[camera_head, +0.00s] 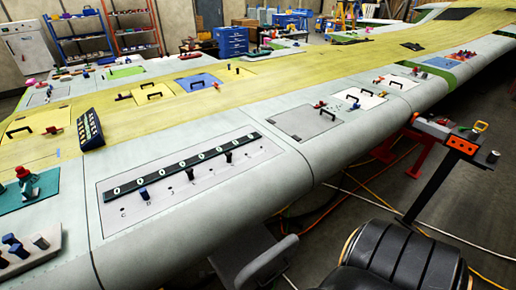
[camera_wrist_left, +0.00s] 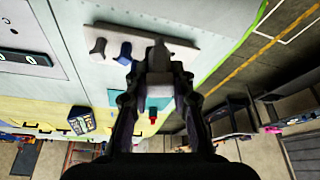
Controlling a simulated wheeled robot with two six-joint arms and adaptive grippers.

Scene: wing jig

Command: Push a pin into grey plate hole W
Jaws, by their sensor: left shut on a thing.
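The grey plate (camera_head: 165,205) lies on the near side of the wing, with a black strip of ringed marks along it and a row of small holes. A blue pin (camera_head: 144,193) and two dark pins (camera_head: 189,174) (camera_head: 229,156) stand in it. I cannot make out the letter W. My left gripper (camera_wrist_left: 160,75) shows only in the left wrist view, shut on a grey pin (camera_wrist_left: 158,53). A pale pin tray (camera_wrist_left: 160,35) with a grey-blue pin (camera_wrist_left: 97,48) and a blue pin (camera_wrist_left: 124,52) is behind it. My right gripper is out of view.
The pin tray (camera_head: 35,252) shows at the bottom left of the head view with several pins. A teal mat (camera_head: 42,190) with a red-topped item and a dark button box (camera_head: 90,130) are nearby. A hatch panel (camera_head: 300,122) lies right of the plate. Cables cross the floor.

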